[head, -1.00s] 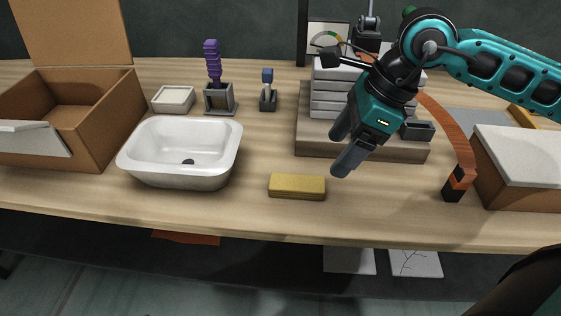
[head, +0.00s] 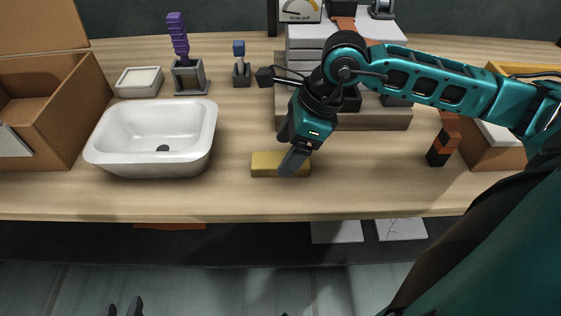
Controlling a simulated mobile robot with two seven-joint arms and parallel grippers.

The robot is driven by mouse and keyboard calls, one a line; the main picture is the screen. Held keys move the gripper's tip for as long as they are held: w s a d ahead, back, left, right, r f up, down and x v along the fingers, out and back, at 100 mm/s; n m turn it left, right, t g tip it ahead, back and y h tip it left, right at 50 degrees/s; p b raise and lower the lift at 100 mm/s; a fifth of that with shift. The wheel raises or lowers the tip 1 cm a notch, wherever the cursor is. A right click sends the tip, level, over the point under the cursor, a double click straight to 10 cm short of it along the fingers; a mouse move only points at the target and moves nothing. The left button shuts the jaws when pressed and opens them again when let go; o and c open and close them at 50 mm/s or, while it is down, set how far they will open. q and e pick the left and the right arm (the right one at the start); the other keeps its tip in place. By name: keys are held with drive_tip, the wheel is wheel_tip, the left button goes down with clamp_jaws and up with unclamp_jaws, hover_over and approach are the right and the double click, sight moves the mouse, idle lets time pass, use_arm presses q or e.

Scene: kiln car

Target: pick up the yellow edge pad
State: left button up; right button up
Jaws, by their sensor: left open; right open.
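The yellow edge pad (head: 264,165) lies flat on the wooden bench, near the front edge and right of the white basin. My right gripper (head: 289,147) comes in from the right and is open. One of its dark fingers overlaps the right part of the pad in the picture and hides some of it. I cannot tell whether it touches the pad. My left gripper (head: 124,307) shows only as dark fingertips at the bottom edge, below the bench front, open and far from the pad.
The white basin (head: 152,140) stands left of the pad, with an open cardboard box (head: 75,110) beyond it. A board with stacked grey blocks (head: 385,120) stands behind my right gripper. Bare bench lies in front of the pad.

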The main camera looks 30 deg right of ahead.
drive_tip(key=shift+x, duration=1.45)
drive_tip(key=shift+c, duration=0.3)
drive_tip(key=c, duration=1)
drive_tip(key=shift+r, duration=0.2)
